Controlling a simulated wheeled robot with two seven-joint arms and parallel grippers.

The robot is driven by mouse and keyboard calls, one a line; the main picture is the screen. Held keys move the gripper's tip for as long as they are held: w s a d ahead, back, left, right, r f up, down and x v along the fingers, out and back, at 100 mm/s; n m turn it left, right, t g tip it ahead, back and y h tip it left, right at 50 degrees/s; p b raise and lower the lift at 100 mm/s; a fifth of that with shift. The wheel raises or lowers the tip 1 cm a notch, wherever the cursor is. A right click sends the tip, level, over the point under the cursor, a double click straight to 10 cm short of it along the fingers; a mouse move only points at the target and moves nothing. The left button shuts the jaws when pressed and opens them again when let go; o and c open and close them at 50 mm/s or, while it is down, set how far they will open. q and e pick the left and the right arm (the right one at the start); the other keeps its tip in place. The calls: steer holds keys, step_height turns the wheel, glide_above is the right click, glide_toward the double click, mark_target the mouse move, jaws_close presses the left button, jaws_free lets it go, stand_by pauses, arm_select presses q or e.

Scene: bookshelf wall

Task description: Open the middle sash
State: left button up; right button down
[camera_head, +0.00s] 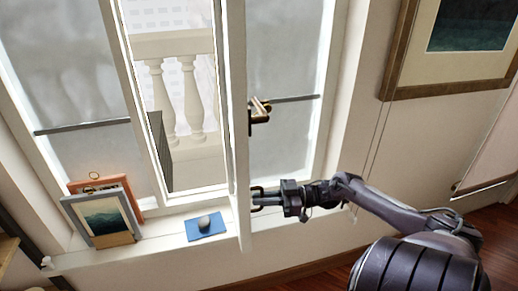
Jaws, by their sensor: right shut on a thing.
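The middle sash (236,130) stands swung inward, seen nearly edge-on as a tall white frame. The opening to its left shows a balcony. A brass lever handle (260,110) is on the sash's right side. My left gripper is not in view.
On the sill (160,240), framed pictures (100,217) lean at the left. A blue pad (207,229) with a grey rounded object (204,222) lies close to the sash's lower end. A framed picture (400,82) hangs on the right wall.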

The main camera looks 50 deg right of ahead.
steer(key=c, duration=1.6)
jaws_free()
steer(key=shift+d, duration=0.1)
steer(key=shift+b+v, duration=0.5)
steer(key=shift+v, duration=3.4)
